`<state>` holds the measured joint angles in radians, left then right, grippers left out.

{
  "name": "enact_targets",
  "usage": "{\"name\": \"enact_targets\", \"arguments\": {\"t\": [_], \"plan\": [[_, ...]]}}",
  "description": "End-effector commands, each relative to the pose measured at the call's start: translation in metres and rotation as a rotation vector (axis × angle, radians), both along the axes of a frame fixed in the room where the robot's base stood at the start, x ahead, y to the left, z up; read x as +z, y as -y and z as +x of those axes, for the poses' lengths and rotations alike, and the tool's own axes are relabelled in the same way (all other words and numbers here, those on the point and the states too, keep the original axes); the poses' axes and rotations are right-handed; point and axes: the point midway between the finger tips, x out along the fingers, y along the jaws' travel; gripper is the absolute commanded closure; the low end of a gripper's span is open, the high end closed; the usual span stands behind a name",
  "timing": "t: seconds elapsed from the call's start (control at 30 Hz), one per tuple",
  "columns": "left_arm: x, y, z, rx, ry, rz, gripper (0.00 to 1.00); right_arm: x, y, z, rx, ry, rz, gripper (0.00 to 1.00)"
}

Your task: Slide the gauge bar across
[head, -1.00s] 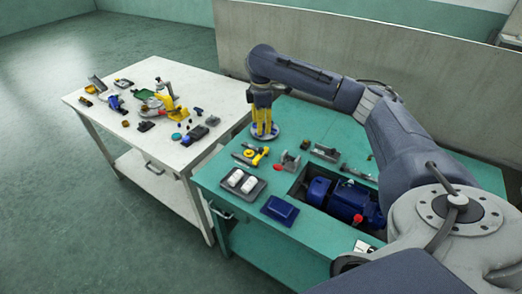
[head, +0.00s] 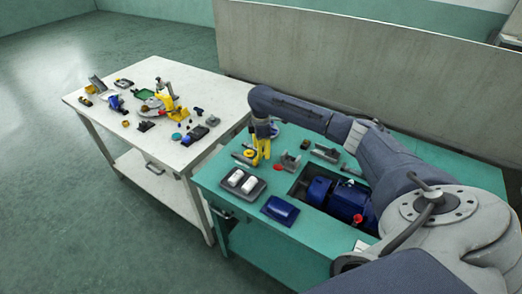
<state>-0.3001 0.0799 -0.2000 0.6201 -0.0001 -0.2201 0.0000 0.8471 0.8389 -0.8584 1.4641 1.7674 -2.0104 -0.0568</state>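A grey tool with a yellow part (head: 242,156), which looks like the gauge bar, lies on the green bench (head: 238,262) near its left edge. My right gripper (head: 261,161), with yellow fingers, points down over this tool. Its fingers hide much of the tool's yellow part. I cannot tell whether the fingertips touch it or are closed on it. My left gripper is not in view.
A grey clamp-like part (head: 290,162) stands just right of the gripper. A dark tray with white pieces (head: 256,190) and a blue block (head: 280,210) lie in front. A blue motor (head: 346,200) sits in the bench recess. A white table (head: 215,95) holds several small parts.

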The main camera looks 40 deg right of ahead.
Motion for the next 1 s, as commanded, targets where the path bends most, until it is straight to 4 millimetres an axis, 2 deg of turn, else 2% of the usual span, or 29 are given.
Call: {"name": "enact_targets", "arguments": {"t": [0.33,0.7,1.0], "plan": [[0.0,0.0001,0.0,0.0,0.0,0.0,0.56,-0.0015,0.0001,0.0,0.0,0.0,0.0,0.56],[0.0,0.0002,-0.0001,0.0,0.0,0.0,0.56,-0.0013,0.0002,-0.0001,0.0,0.0,0.0,0.99],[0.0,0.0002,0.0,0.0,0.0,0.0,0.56,-0.0012,0.0002,-0.0001,0.0,0.0,0.0,1.0]]}}
